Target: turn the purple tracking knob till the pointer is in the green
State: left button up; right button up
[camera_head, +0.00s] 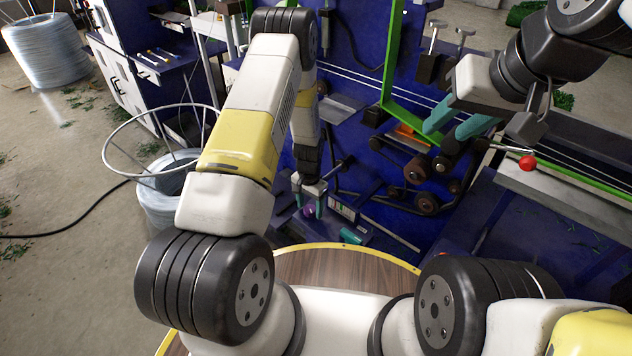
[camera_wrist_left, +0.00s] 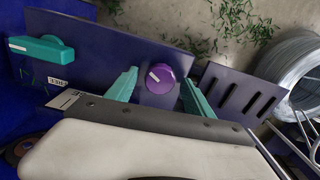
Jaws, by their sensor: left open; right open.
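The purple knob (camera_wrist_left: 160,78) sits on a dark blue panel (camera_wrist_left: 100,52) in the left wrist view, with a pale pointer line on its face. In the head view the knob (camera_head: 309,212) is small and partly hidden by my gripper. My left gripper (camera_head: 309,205) is open, and its teal fingers stand on either side of the knob in the left wrist view (camera_wrist_left: 158,90); I cannot tell whether they touch it. A small gauge strip (camera_head: 343,209) is beside the knob; its pointer and green zone are too small to read. My right gripper (camera_head: 450,125) is open, up at the right.
A teal handle (camera_wrist_left: 42,48) is on the same panel. A red ball-ended lever (camera_head: 527,162) and several rollers (camera_head: 427,203) are near my right gripper. A wire coil in a round frame (camera_head: 160,190) stands at the left. Open floor (camera_head: 60,210) lies further left.

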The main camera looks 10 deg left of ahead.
pick_arm(q)
grip_shut()
jog(key=shift+n, duration=0.3)
jog(key=n, duration=0.3)
jog(key=shift+n, duration=0.3)
jog(key=n, duration=0.3)
jog(key=shift+n, duration=0.3)
jog(key=n, duration=0.4)
jog(key=shift+n, duration=1.9)
